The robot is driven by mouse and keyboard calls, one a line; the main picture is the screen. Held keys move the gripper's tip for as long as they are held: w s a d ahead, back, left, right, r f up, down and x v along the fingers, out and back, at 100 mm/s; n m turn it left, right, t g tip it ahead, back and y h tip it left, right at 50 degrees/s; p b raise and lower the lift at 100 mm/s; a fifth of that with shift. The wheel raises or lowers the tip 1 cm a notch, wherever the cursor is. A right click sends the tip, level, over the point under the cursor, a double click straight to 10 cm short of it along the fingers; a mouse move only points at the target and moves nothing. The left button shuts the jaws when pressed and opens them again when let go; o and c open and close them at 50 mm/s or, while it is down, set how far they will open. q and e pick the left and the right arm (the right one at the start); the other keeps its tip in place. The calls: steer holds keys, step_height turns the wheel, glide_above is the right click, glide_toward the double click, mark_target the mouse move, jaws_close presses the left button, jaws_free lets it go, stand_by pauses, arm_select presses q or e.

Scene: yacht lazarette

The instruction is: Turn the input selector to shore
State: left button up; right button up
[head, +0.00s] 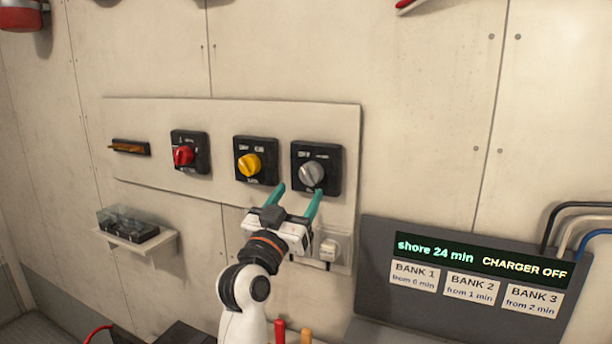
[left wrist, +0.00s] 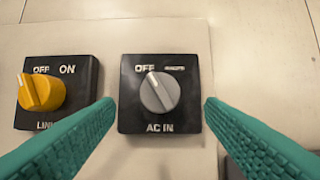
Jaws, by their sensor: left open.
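The input selector is a grey round knob (head: 312,173) on a black square plate at the right end of the wall panel. In the left wrist view the knob (left wrist: 160,93) is centred, above the words AC IN. Its white pointer mark tilts up and left toward OFF; the label at upper right is too blurred to read. My left gripper (head: 299,190) is open, with its teal fingers pointing at the plate from below in the head view. In the wrist view the fingers lie either side of the knob, apart from it. My right gripper is not in view.
A yellow knob (head: 250,165) marked OFF and ON sits just left of the selector, and a red knob (head: 184,156) farther left. A dark display (head: 480,262) at lower right reads "shore 24 min" and "CHARGER OFF". A small shelf (head: 140,242) juts out at left.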

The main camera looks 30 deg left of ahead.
mark_target(308, 180)
arm_select(q)
steer(key=p+x, duration=0.1)
steer(key=x, duration=0.3)
steer(key=shift+w, duration=0.4)
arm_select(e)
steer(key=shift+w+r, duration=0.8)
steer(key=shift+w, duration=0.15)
arm_select(q)
steer(key=shift+c, duration=0.2)
steer(key=c, duration=0.9)
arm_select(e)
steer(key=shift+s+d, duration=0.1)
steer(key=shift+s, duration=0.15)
